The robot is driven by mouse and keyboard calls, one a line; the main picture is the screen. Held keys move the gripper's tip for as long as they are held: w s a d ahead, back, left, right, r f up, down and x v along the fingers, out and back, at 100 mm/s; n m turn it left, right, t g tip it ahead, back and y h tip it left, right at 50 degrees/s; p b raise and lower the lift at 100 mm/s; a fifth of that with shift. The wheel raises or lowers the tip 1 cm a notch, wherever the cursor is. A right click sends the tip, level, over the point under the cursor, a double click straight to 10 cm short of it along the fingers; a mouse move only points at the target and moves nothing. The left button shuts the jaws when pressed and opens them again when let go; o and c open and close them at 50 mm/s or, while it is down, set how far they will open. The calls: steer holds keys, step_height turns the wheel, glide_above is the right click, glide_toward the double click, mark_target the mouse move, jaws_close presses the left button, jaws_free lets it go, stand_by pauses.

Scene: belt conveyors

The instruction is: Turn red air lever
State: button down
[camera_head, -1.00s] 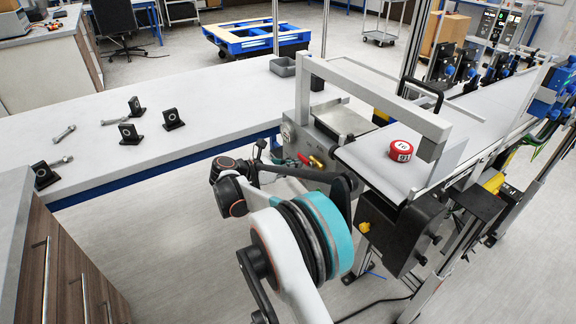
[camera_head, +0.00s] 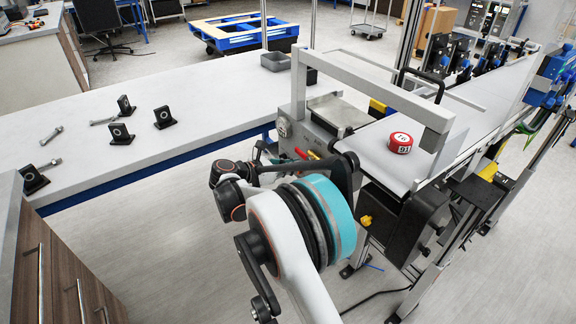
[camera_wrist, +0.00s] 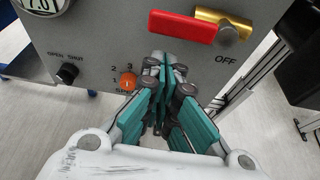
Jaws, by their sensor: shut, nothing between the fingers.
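The red air lever (camera_wrist: 183,27) lies roughly level across the top of the wrist view, on a brass valve (camera_wrist: 225,22) on a grey panel. The word OFF is printed below its right end. In the head view the red lever (camera_head: 312,154) is a small spot on the machine's front, partly hidden by my arm. My gripper (camera_wrist: 166,62) has teal fingers and is shut and empty. In the wrist view its tips appear just below the lever; I cannot tell whether they touch it.
The panel carries an orange knob (camera_wrist: 128,80), a black knob (camera_wrist: 67,74) and a gauge (camera_wrist: 40,5). A red round object (camera_head: 401,141) sits on the conveyor (camera_head: 380,160). A long white table (camera_head: 200,90) holds several black blocks and bolts at left.

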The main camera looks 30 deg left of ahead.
steer(key=f+p+v, duration=0.1)
steer(key=p+v, duration=0.2)
steer(key=v, duration=0.6)
steer(key=shift+s+a+f+p, duration=0.25)
steer(key=shift+s+a+p, duration=0.1)
steer(key=shift+s, duration=0.15)
